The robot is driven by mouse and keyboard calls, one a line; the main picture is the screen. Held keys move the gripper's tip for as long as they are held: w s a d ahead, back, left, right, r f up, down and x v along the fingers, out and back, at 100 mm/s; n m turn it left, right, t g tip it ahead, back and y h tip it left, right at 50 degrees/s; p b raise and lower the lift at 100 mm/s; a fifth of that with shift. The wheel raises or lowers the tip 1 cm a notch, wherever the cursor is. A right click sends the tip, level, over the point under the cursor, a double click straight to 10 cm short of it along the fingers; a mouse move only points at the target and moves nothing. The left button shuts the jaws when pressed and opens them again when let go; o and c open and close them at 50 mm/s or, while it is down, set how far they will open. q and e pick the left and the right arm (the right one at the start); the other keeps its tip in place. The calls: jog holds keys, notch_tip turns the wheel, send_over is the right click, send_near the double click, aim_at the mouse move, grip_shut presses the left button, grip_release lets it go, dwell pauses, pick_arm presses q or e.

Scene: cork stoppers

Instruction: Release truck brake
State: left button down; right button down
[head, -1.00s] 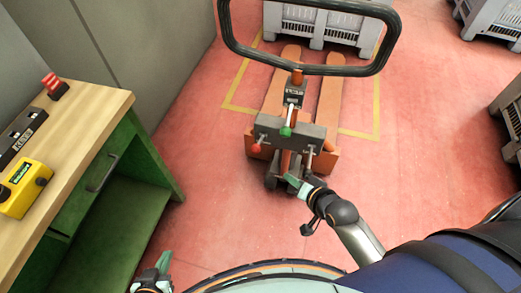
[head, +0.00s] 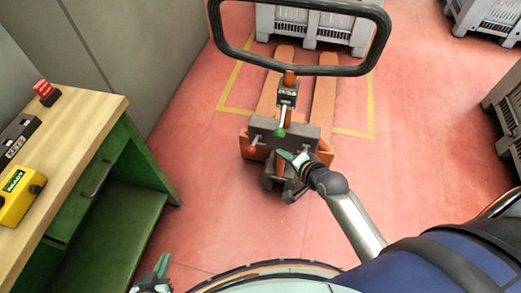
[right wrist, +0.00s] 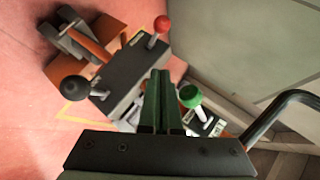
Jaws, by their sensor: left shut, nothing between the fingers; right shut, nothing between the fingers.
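The pallet truck (head: 325,95) has orange forks, a black loop handle (head: 300,69) and a dark grey lever box (head: 264,127). A red-knobbed lever (head: 251,150) is at the box's left and a green-knobbed lever (head: 279,132) near its middle. The right wrist view shows the red knob (right wrist: 162,23), the green knob (right wrist: 190,95) and a black knob (right wrist: 75,89). My right gripper (head: 283,155) is shut and empty just in front of the box. Its fingers (right wrist: 160,75) point between the red and green knobs; contact cannot be told. My left gripper (head: 164,262) is shut and empty, low at left.
A green workbench with a wooden top (head: 70,120) stands at left, bearing a yellow box (head: 20,200), a dark key box (head: 18,138) and a red button (head: 45,90). Grey crates (head: 320,25) stand behind the truck and at right. The red floor between is clear.

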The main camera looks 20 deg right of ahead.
jog(key=b, duration=0.1)
send_near(253, 146)
jog(key=w+d, duration=0.2)
pick_arm(q)
jog(key=shift+f+b, duration=0.35)
jog(key=shift+f, duration=0.6)
pick_arm(e)
jog(key=shift+w+a+f, duration=0.35)
jog(key=shift+a+f, duration=0.15)
jog(key=shift+a, duration=0.15)
jog(key=shift+w+a+f, duration=0.35)
jog(key=shift+a+f, duration=0.15)
jog(key=shift+a, duration=0.15)
pick_arm(q)
jog(key=shift+f, duration=0.1)
pick_arm(e)
jog(key=shift+f, duration=0.1)
jog(key=shift+s+f+b, duration=0.15)
jog(key=shift+f+b, duration=0.05)
jog(key=shift+b, duration=0.25)
pick_arm(q)
jog(key=shift+s+a+f, duration=0.1)
jog(key=shift+a+f, duration=0.4)
jog(key=shift+a, duration=0.25)
pick_arm(e)
jog(key=shift+s+a+f+t, duration=0.1)
jog(key=shift+t, duration=0.2)
pick_arm(q)
jog(key=shift+a, duration=0.1)
